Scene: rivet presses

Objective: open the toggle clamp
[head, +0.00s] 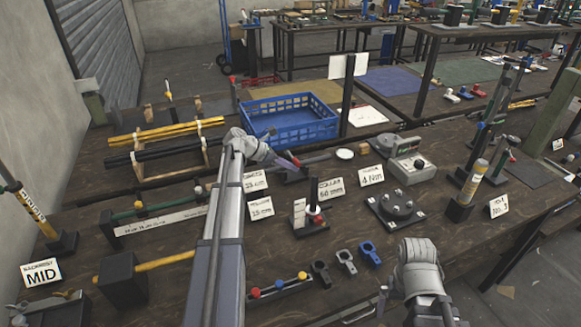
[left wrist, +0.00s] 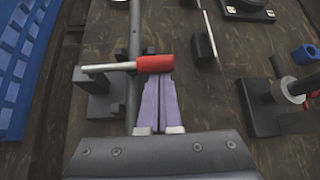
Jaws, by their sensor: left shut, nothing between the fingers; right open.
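The toggle clamp's red handle grip (left wrist: 155,63), on a metal lever, lies crosswise in front of my left gripper in the left wrist view. My left gripper (left wrist: 158,78) is shut, with nothing between its fingers. Its tips are at the near edge of the red grip and seem to touch or almost touch it; the exact gap is unclear. In the head view the red grip (head: 295,160) is beside my left gripper (head: 288,166), which hides most of the clamp. Of my right arm only links show at the lower right; its fingers cannot be made out.
A blue crate (head: 289,119) stands behind my left gripper. Black, grey and blue brackets (head: 346,261) lie in front. A bar rack is at left.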

